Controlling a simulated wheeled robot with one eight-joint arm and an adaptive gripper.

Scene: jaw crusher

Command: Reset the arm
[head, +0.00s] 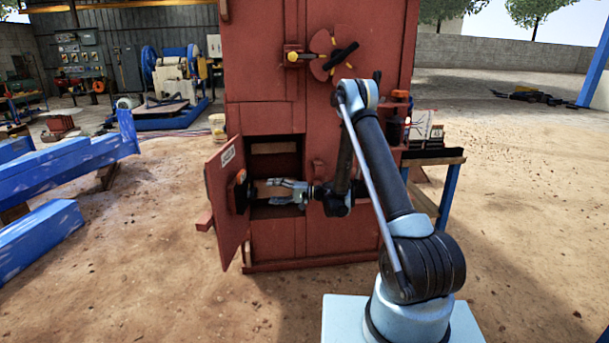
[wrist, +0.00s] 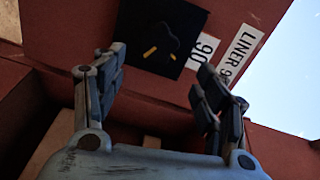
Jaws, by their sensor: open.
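My gripper (head: 276,192) is open and empty in the head view, in front of the red cabinet's lower opening and beside its open door (head: 226,198). Its two fingers also show spread apart in the wrist view (wrist: 160,95), with nothing between them. The door stands swung out to the left, with a black knob (head: 240,191) on its face close to the fingertips.
The tall red cabinet (head: 270,120) carries a round valve-like wheel (head: 333,54) and a yellow-tipped handle (head: 297,57) up high. A small side table (head: 436,157) stands at its right. Blue beams (head: 70,165) lie at left. Sandy ground is open at right.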

